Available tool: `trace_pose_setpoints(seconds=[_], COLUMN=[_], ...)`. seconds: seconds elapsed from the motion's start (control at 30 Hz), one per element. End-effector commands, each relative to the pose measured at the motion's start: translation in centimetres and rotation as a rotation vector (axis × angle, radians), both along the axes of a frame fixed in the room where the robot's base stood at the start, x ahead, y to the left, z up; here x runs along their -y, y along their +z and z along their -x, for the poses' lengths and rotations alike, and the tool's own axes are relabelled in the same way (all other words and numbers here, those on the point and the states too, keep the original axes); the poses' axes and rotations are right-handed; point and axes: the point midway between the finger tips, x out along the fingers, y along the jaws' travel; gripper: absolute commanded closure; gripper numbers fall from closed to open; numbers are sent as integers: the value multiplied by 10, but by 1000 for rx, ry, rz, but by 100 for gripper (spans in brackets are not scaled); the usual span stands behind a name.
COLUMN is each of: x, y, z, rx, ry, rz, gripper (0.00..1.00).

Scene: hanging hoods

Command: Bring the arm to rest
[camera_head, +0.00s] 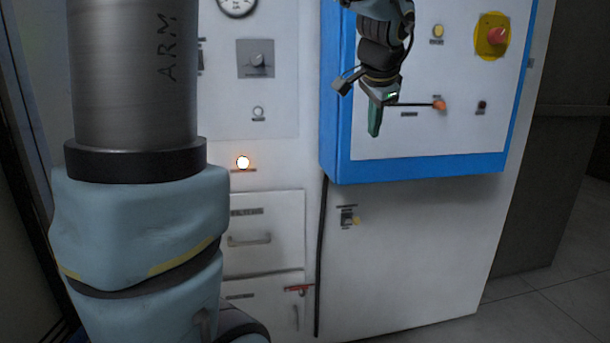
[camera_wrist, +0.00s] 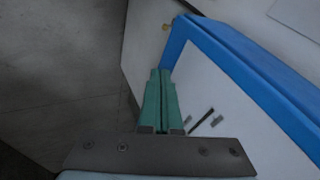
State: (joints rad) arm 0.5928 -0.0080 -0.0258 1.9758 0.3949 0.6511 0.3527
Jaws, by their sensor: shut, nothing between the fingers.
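My gripper (camera_head: 375,122) hangs in front of the left part of the blue-framed control panel (camera_head: 420,168), fingers pointing down. Its green fingers are shut with nothing between them. In the wrist view the closed green fingers (camera_wrist: 160,88) point toward the floor and the edge of the blue frame (camera_wrist: 235,62). I cannot tell the exact gap between the fingertips and the panel.
The panel carries a red knob on a yellow disc (camera_head: 494,36) and an orange-tipped lever (camera_head: 439,104). A lit lamp (camera_head: 243,162), a dial (camera_head: 257,60) and drawers (camera_head: 262,232) are on the white cabinet to the left. Open floor (camera_head: 545,305) lies at the right.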

Motion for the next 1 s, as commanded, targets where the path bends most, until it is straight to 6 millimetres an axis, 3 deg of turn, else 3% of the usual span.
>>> trace_pose_setpoints(seconds=[0.03,0.2,0.4,0.6,1.0], x=[-29,-112,-184,-211,-212], y=[-30,-117,-188,-216,-219], z=[3,34,95,132,136], rx=[-63,-250,-410,-473,-479], ry=[95,440,838,1043,1061], rz=[22,135,254,312,316], gripper=[100,100,100,100,100])
